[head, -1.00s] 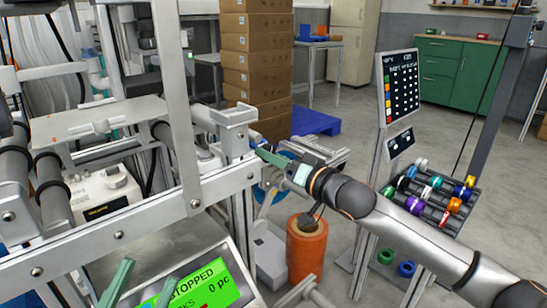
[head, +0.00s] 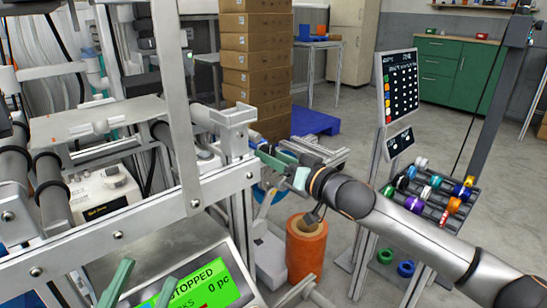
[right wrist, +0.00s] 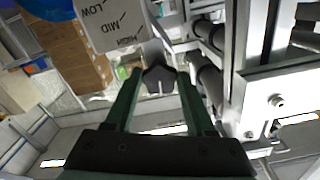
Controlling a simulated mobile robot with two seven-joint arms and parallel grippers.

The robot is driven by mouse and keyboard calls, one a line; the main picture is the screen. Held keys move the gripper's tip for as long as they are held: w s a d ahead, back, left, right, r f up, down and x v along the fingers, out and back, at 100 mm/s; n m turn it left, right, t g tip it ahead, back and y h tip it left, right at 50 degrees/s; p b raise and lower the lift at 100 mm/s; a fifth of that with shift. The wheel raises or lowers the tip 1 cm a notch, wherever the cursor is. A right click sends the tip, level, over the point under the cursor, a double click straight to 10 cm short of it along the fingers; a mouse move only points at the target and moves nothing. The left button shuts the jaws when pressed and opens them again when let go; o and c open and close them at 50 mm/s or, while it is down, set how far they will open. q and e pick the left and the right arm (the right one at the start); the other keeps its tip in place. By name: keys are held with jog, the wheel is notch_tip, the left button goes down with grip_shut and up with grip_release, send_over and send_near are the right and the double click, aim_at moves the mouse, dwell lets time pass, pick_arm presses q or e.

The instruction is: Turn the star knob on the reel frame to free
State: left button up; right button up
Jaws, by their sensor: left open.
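The star knob (right wrist: 158,77) is dark and lobed, in the upper middle of the right wrist view. My right gripper (right wrist: 159,78) is open, its two green fingers on either side of the knob near their tips. I see no clear grip on it. In the head view my right gripper (head: 274,160) is at the end of the reel frame (head: 222,180), and the knob is hidden there. My left gripper (head: 142,280) is open and empty at the bottom left.
A green display (head: 196,290) reading STOPPED and 0 pc is close to my left gripper. An orange roll (head: 306,252) stands below my right arm.

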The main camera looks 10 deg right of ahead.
jog(key=o, duration=0.4)
jog(key=shift+o, duration=0.2)
jog(key=p+v, duration=0.1)
jog(key=v, duration=1.1)
jog(key=shift+s+d+p, duration=0.15)
jog(key=shift+s+p, duration=0.1)
jog(key=shift+p, duration=0.1)
